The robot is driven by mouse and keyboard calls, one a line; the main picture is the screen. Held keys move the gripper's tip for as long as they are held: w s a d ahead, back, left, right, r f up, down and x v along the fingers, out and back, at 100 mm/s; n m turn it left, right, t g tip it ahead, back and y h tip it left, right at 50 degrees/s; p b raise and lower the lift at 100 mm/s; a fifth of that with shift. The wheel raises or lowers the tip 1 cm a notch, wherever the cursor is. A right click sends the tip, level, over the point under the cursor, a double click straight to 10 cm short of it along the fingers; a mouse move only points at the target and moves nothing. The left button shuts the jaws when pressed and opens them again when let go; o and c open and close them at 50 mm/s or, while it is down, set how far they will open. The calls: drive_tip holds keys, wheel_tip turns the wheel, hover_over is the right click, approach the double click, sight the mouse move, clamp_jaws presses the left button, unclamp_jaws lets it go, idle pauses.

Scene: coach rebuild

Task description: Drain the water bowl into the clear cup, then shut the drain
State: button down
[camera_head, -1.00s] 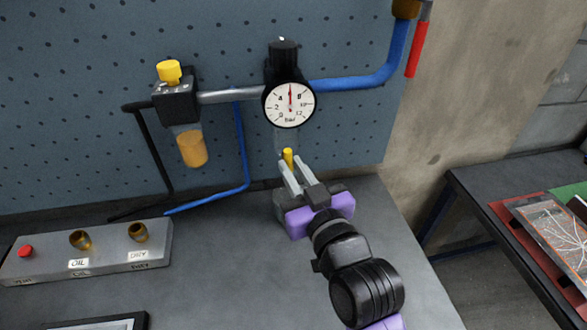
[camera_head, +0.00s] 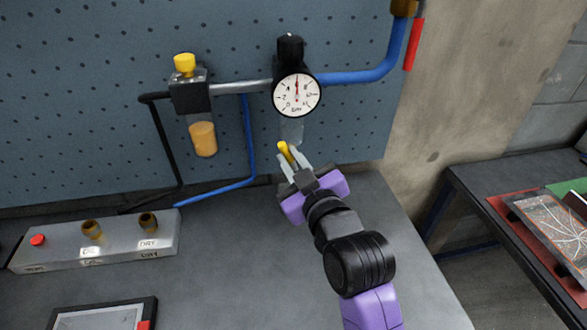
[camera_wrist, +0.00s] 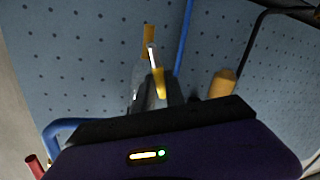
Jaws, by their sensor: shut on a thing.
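The clear water bowl (camera_head: 292,131) hangs under the round gauge on the pegboard. Its lower part is hidden behind my gripper. A yellow drain piece (camera_head: 284,149) shows just below the bowl, tilted with its top to the left. My gripper (camera_head: 291,161) is shut on this yellow piece, its grey fingers reaching up from the lower right. In the wrist view, yellow parts (camera_wrist: 158,84) show at and beyond the fingers, and much of the grip is dark. I cannot make out the clear cup for certain; my gripper covers the area below the bowl.
The gauge (camera_head: 296,95) sits above the bowl. An amber oil bowl (camera_head: 204,139) and blue hose (camera_head: 249,150) are to the left. A grey panel (camera_head: 110,240) with knobs lies on the bench. The bench's middle is clear. A second table (camera_head: 510,225) stands right.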

drive_tip(key=shift+s+a+f+n+h+p, duration=0.15)
drive_tip(key=shift+a+f+n+h+p, duration=0.5)
drive_tip(key=shift+n, duration=1.3)
drive_tip(key=shift+s+a+f+n+h+p, duration=0.2)
drive_tip(key=shift+a+f+n+h+p, duration=0.45)
drive_tip(key=shift+n, duration=1.25)
drive_tip(key=shift+s+a+f+n+h+p, duration=0.15)
drive_tip(key=shift+a+f+n+h+p, duration=0.2)
drive_tip(key=shift+f+n, duration=1.05)
drive_tip(key=shift+r+n, duration=0.5)
drive_tip(key=shift+n, duration=0.15)
drive_tip(key=c, duration=1.4)
unclamp_jaws()
drive_tip(key=b+v, duration=0.1)
drive_tip(key=v, duration=0.6)
drive_tip(key=shift+s+d+r, duration=0.1)
drive_tip(key=shift+s+r, duration=0.1)
drive_tip(key=shift+s, duration=0.15)
